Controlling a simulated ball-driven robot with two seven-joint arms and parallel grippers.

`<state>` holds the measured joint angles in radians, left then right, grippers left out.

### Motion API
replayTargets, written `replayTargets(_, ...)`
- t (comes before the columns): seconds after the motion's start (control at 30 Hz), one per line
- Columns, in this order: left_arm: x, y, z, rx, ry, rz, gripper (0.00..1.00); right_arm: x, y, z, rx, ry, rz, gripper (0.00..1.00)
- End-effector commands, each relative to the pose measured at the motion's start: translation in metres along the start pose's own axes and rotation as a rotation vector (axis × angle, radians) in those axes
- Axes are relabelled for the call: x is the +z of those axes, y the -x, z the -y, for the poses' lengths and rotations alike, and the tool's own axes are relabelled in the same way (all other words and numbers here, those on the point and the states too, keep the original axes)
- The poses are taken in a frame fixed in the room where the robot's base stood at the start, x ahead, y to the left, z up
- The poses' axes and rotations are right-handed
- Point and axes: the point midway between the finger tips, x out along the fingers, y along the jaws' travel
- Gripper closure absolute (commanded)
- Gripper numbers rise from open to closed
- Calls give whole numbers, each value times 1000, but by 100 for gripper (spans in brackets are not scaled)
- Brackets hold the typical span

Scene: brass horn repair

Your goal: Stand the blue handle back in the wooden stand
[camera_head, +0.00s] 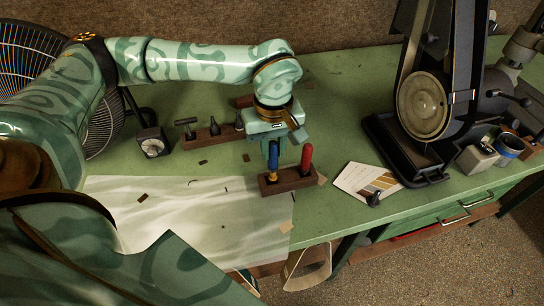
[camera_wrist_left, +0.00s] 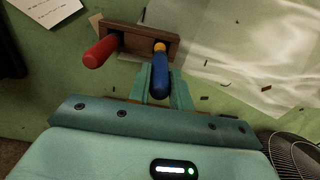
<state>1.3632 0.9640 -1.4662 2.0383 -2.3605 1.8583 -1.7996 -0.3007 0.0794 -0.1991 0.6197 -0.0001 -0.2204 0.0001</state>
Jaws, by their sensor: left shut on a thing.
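The blue handle (camera_head: 273,156) stands upright at the left end of the small wooden stand (camera_head: 291,183), its yellow lower end at the stand's top. A red handle (camera_head: 306,157) stands in the same stand to its right. My left gripper (camera_head: 272,142) is shut on the blue handle, from above and behind it. In the left wrist view the blue handle (camera_wrist_left: 160,76) is between the two fingers (camera_wrist_left: 160,84), and its yellow end (camera_wrist_left: 160,47) meets the stand (camera_wrist_left: 139,37). Whether it is fully seated cannot be told. My right gripper is not in view.
A second wooden block (camera_head: 212,134) with dark tools stands behind left, near a small dial box (camera_head: 152,143). A pale sheet (camera_head: 190,215) with dark scraps lies in front left. A card (camera_head: 366,183) lies right, before a black machine (camera_head: 425,110).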

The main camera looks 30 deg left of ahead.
Motion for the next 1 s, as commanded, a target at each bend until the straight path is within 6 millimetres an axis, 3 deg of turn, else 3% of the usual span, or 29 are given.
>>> replayTargets(0.2, -1, -34, 3, -2, 1, 2, 100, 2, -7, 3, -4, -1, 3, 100)
replayTargets(0.47, -1, -34, 2, 0, 1, 0, 100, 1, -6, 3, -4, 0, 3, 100)
replayTargets(0.5, -1, -34, 3, -1, 1, 0, 71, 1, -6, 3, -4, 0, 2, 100)
replayTargets(0.57, -1, -34, 3, -1, 1, 0, 57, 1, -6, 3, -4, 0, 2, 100)
replayTargets(0.87, -1, -31, 2, 0, 1, -1, 57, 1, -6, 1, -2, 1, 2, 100)
replayTargets(1.0, -2, -13, 2, 4, 0, -3, 57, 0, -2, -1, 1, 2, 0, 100)
